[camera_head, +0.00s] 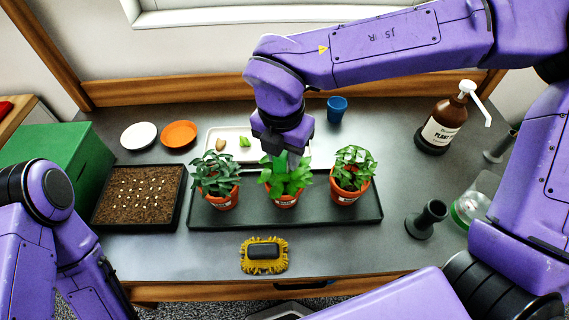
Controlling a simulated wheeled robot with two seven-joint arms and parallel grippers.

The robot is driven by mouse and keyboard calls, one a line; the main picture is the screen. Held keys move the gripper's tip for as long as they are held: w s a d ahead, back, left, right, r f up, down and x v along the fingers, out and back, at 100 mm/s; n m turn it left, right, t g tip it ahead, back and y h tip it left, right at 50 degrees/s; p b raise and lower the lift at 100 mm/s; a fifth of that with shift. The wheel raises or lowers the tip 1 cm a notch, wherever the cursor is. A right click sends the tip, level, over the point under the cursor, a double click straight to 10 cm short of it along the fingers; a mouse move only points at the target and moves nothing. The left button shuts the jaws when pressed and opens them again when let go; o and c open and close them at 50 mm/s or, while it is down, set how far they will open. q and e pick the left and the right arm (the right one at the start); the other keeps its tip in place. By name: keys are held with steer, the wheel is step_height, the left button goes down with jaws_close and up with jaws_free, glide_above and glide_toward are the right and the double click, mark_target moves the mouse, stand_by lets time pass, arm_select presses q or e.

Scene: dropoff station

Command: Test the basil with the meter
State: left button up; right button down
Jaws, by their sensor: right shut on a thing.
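Three potted plants in orange pots stand in a row on a long dark tray (370,214). The middle plant (287,180), with broad bright green leaves, looks like the basil; the pot labels are too small to read. My right gripper (285,150) points down just above this plant. It is shut on a slim greyish thing (293,160), probably the meter, whose lower end goes in among the leaves. Whether its tip touches the soil is hidden. My left arm shows at the lower left, but its gripper is out of view.
Dark-leaved (216,172) and glossy-leaved (353,168) plants flank the middle one closely. A seed tray (182,207), green box (75,150), brown pump bottle (440,125), blue cup (337,108), black holder (427,220) and yellow-fringed sponge (264,255) stand around. The front counter is mostly clear.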

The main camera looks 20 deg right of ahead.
stand_by(0.6)
steer(key=c, duration=0.6)
jaws_free()
steer(key=shift+c, duration=0.2)
steer(key=r, duration=0.7)
steer(key=r+b, duration=0.1)
steer(key=r, duration=0.2)
steer(key=shift+s+a+r, duration=0.25)
steer(key=shift+r, duration=0.05)
